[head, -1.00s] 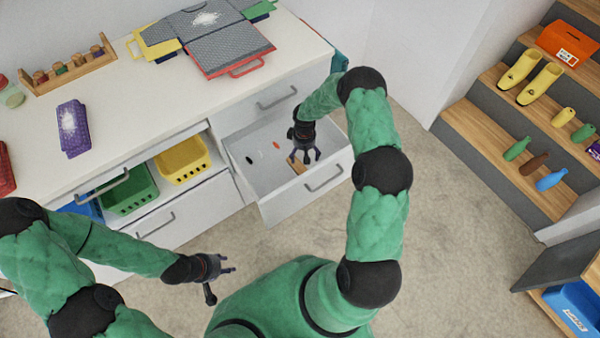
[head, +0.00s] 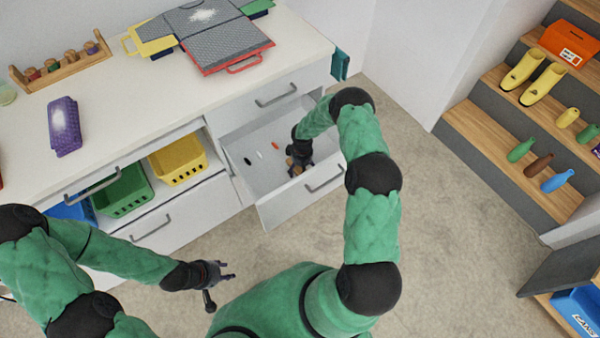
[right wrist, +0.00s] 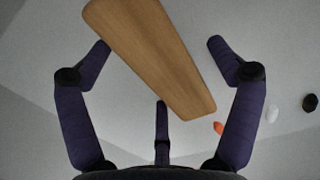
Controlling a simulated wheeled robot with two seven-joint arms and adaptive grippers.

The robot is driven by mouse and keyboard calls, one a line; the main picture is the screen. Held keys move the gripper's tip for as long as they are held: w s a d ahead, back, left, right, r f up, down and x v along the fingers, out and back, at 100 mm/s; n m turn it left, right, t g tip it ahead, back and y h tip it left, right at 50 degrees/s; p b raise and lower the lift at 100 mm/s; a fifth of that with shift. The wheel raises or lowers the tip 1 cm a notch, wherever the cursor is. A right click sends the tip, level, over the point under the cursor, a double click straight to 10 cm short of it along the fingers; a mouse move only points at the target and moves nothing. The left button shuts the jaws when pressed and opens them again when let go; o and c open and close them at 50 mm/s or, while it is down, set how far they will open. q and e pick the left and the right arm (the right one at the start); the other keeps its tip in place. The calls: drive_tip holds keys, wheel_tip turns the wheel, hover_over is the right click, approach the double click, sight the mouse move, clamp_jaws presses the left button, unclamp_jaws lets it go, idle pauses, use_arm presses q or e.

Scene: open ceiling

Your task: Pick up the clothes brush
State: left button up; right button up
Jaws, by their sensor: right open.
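The clothes brush is likely the wooden, tan thing (right wrist: 152,55) in the open drawer (head: 262,179). In the right wrist view its flat wooden side faces me and it runs from upper left to lower right, cut off at the top edge. My right gripper (right wrist: 160,75) is open, its fingers on both sides of the wood and apart from it. In the head view my right gripper (head: 297,166) is down inside the drawer and hides most of the brush. My left gripper (head: 228,274) is open and empty above the floor, in front of the cabinet.
Small orange (right wrist: 218,127), white (right wrist: 272,142) and black (right wrist: 310,102) items lie in the drawer beside the wood. The drawer walls surround my right gripper. Green (head: 124,192) and yellow (head: 178,161) baskets stand in the cabinet to the left.

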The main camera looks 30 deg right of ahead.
drive_tip(key=c, duration=1.3)
wheel_tip(320, 180, up, 18)
drive_tip(key=p, duration=0.6)
